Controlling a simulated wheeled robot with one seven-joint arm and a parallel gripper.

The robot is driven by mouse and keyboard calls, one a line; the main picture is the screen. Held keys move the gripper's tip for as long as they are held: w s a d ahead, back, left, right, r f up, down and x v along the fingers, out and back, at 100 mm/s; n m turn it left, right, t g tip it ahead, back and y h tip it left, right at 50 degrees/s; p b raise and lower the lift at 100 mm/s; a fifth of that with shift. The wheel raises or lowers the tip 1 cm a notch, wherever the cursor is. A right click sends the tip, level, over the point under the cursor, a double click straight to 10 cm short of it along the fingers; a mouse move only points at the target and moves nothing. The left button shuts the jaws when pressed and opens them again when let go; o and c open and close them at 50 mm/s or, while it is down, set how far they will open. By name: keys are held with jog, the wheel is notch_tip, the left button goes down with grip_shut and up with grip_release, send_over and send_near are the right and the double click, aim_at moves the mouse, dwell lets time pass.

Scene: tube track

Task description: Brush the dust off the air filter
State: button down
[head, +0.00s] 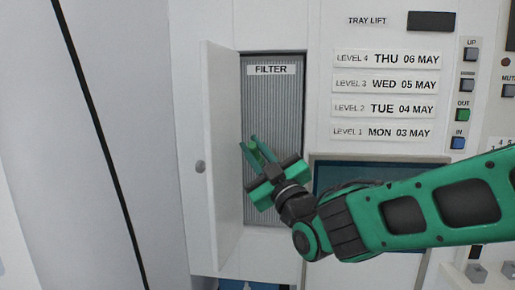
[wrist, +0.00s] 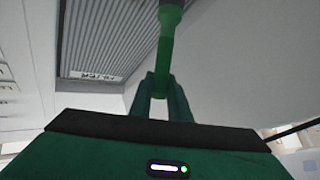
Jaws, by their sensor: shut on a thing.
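The air filter (head: 275,110) is a grey ridged panel in an open recess, with a FILTER label at its top. It also shows in the wrist view (wrist: 108,35), upper left, with its label upside down. My gripper (head: 255,148) is in front of the filter's left side, its fingers pointing up and left. In the wrist view my gripper (wrist: 163,92) is shut on a green-handled tool (wrist: 166,50), which looks like the brush. The tool's far end runs out of the top of the picture. Its bristles, any dust and any contact with the filter cannot be made out.
The white filter door (head: 222,120) stands open at the recess's left, close to my fingers. A dark screen (head: 345,175) is at the right behind my arm. Level labels (head: 386,84) and a column of buttons (head: 463,112) are at the upper right.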

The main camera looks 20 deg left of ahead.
jog(key=shift+d, duration=0.1)
jog(key=shift+w+d, duration=0.25)
jog(key=shift+d, duration=0.6)
jog(key=shift+w+d, duration=0.2)
jog(key=shift+d, duration=0.65)
jog(key=shift+a, duration=0.15)
jog(key=shift+s+a, duration=0.25)
jog(key=shift+a, duration=0.55)
jog(key=shift+s+a, duration=0.2)
jog(key=shift+a, duration=0.7)
